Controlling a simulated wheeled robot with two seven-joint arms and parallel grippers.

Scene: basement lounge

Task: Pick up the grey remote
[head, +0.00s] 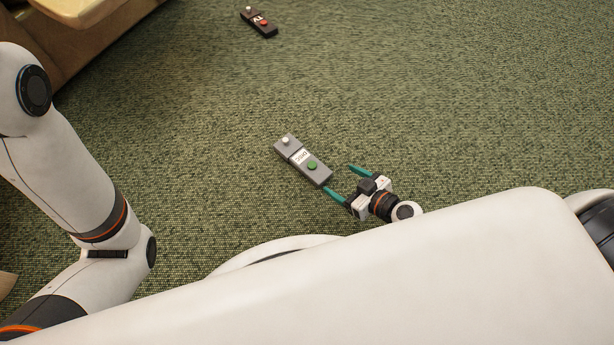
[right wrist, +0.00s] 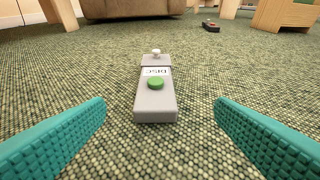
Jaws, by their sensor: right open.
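The grey remote (head: 303,159) lies on the green carpet in the middle of the head view. It has a white button, a white label and a green button. In the right wrist view the grey remote (right wrist: 155,98) lies straight ahead, its near end between and beyond my fingertips, with the label reading "DISC". My right gripper (head: 342,179) is open and empty, low near the carpet at the remote's green-button end. Its teal fingers also show in the right wrist view (right wrist: 160,106), one on each side, apart from the remote. My left arm is at the left of the head view, but its gripper is out of sight.
A dark remote (head: 259,22) with a red button lies farther off on the carpet; it also shows in the right wrist view (right wrist: 210,26). Brown furniture (head: 75,30) stands at the upper left. Wooden furniture legs stand at the back. Carpet around the grey remote is clear.

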